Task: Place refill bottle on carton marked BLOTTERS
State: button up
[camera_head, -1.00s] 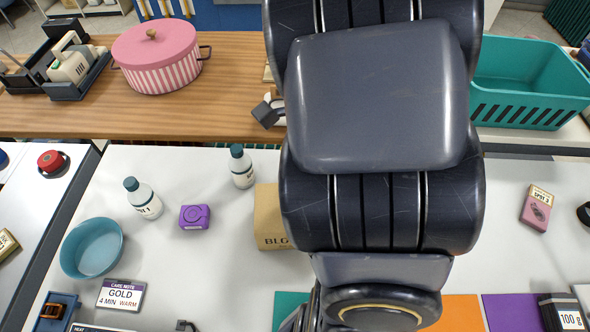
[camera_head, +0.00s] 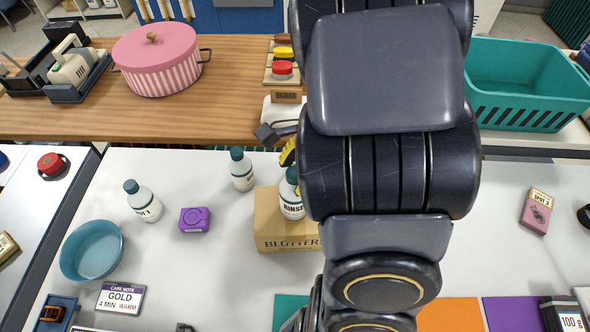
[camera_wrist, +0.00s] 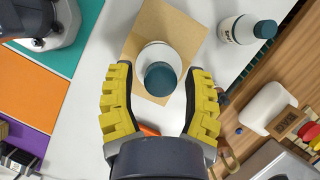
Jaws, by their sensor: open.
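A white bottle with a teal cap, labelled RINSE (camera_head: 291,205), stands upright on the cardboard carton marked BLOTTERS (camera_head: 285,243). In the wrist view the bottle's cap (camera_wrist: 161,77) shows from above, with the carton's top (camera_wrist: 155,25) around it. My gripper (camera_wrist: 160,72) is open, its yellow fingers on either side of the bottle with visible gaps, so neither finger appears to touch it. In the head view my arm hides most of the gripper; only a bit of yellow finger shows behind the bottle's cap.
Two similar bottles stand left of the carton, one close (camera_head: 242,172) and one farther off (camera_head: 143,203). A purple timer-like box (camera_head: 195,219) and a teal bowl (camera_head: 91,250) are at left. A wooden counter (camera_head: 235,100) lies behind.

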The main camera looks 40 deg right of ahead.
jog(key=v, duration=1.2)
